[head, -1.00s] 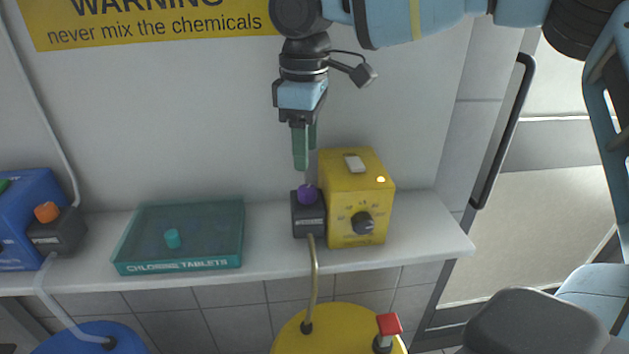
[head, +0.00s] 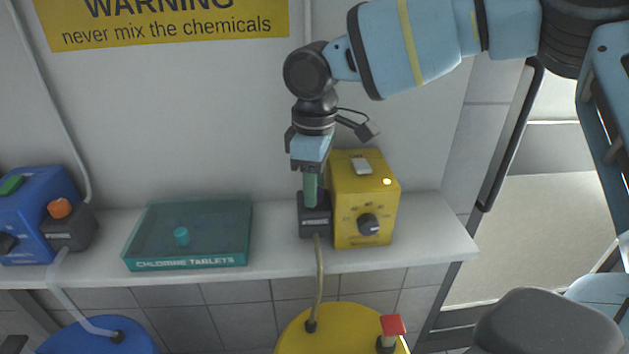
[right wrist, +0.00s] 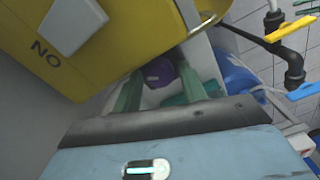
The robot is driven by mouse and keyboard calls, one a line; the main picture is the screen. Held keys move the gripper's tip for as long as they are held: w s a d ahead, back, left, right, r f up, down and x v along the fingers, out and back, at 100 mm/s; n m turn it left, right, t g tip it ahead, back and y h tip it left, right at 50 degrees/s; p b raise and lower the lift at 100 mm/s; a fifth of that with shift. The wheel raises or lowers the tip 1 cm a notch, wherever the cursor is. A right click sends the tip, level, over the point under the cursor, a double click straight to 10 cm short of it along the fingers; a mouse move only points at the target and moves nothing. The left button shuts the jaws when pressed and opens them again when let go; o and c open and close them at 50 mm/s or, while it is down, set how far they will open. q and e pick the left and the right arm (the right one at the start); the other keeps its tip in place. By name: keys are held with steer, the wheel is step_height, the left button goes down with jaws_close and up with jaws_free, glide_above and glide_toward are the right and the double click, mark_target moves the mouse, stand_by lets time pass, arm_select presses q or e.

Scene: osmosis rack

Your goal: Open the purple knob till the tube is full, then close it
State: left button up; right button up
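My right gripper (head: 311,200) points straight down over the black valve box (head: 314,222) beside the yellow machine. In the right wrist view its two green fingers stand apart, with the purple knob (right wrist: 159,72) between them. The gripper is open around the knob; I cannot see contact. The knob is hidden behind the fingers in the head view. A yellowish tube (head: 320,280) runs from the valve box down to the yellow barrel. A thin grey tube rises along the wall behind my right arm. My left gripper is not in view.
The yellow machine (head: 366,225) with a black dial stands close right of the valve box. A teal chlorine tablets box (head: 190,240) lies to the left. A blue machine (head: 30,195) with an orange knob (head: 60,208) is farther left. The yellow barrel (head: 340,325) stands below the shelf.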

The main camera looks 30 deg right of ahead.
steer(key=c, duration=0.7)
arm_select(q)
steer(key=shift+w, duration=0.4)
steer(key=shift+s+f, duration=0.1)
arm_select(e)
steer(key=shift+n, duration=0.4)
steer(key=shift+f+n+b, duration=0.1)
steer(key=shift+n+b, duration=0.55)
steer(key=shift+n, duration=0.55)
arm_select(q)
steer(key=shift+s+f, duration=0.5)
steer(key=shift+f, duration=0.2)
arm_select(e)
steer(key=shift+n, duration=2)
steer(key=o, duration=1)
steer(key=shift+w+r, duration=0.1)
steer(key=shift+r, duration=0.1)
